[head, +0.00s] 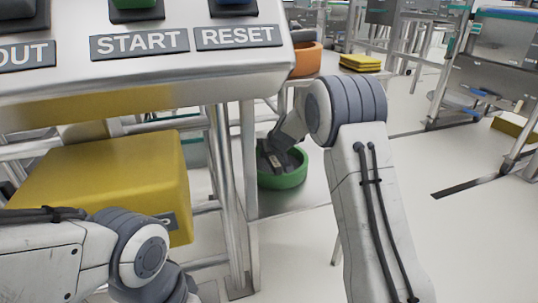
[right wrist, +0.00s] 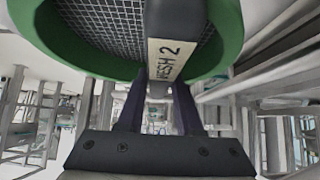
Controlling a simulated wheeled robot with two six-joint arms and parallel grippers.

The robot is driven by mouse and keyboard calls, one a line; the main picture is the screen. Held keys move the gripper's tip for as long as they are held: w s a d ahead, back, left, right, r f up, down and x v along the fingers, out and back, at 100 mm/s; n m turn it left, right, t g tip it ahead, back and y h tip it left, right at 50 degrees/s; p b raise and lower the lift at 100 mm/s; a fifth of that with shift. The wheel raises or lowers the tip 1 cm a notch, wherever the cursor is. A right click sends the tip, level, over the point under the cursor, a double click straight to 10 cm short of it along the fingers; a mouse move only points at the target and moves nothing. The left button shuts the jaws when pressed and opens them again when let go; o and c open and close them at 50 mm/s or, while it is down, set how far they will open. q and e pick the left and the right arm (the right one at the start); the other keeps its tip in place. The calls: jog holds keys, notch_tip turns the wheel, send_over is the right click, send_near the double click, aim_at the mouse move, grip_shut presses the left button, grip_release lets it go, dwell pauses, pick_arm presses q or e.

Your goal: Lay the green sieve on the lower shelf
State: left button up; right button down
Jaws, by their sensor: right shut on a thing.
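The green sieve (head: 283,181) is in the middle of the head view, low beside the metal frame, over the pale lower shelf (head: 305,194). I cannot tell whether it touches the shelf. My right gripper (head: 274,158) reaches down to it and covers part of its inside. In the right wrist view the green rim and grey mesh of the sieve (right wrist: 226,40) fill the top. My right gripper's fingers (right wrist: 158,88) are shut on its dark bar, which carries a "MESH 2" label. My left arm comes in at bottom left; its gripper is not in view.
A control panel (head: 150,65) with START and RESET labels overhangs at upper left. A yellow box (head: 105,180) stands below it. A metal post (head: 248,160) is just left of the sieve. An orange round thing (head: 306,60) and stacked yellow things (head: 360,62) are behind.

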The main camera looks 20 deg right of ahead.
jog(key=shift+f, duration=0.1)
jog(key=c, duration=0.6)
grip_release()
jog(key=shift+d, duration=0.1)
jog(key=shift+o, duration=0.2)
jog(key=shift+r, duration=0.25)
jog(key=p+v, duration=0.2)
jog(key=v, duration=1)
jog(key=shift+f, duration=0.1)
jog(key=shift+s, duration=0.1)
